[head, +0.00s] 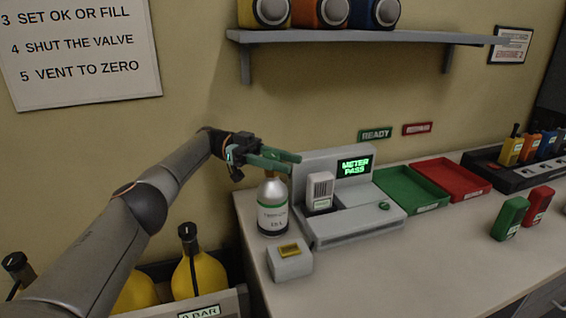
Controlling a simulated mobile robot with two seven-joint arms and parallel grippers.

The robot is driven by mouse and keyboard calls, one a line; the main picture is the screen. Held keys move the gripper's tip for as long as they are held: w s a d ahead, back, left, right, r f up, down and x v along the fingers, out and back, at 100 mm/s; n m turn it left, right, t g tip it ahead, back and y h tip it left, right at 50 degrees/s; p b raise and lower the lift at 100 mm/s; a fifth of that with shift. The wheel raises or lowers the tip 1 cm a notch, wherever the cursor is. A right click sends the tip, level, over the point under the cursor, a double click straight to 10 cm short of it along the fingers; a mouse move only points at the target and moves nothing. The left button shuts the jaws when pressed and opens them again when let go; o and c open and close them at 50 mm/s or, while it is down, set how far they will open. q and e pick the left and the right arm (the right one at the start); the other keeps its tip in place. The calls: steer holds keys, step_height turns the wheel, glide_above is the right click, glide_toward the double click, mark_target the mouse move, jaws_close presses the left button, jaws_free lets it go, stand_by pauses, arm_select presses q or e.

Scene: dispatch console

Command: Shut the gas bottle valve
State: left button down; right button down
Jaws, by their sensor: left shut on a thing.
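The gas bottle (272,212), silver-grey with a white label and a green band, stands upright at the left end of the console counter. My left gripper (292,163) is over the bottle's top, its green fingers reaching across from the left. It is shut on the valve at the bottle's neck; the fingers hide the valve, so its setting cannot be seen. My right gripper is not in view.
A grey test station (345,215) with a meter and a lit "METER PASS" screen (355,167) stands right of the bottle. A small grey box (290,262) sits in front. Green (410,190) and red (452,178) trays lie further right. Yellow bottles (200,275) stand lower left.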

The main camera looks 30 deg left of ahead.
arm_select(q)
steer(key=shift+c, duration=2.1)
jaws_free()
steer(key=shift+r, duration=0.1)
steer(key=s+d+r, duration=0.7)
steer(key=s+r, duration=0.5)
steer(key=r, duration=0.1)
steer(key=shift+s, duration=0.15)
steer(key=shift+f, duration=0.1)
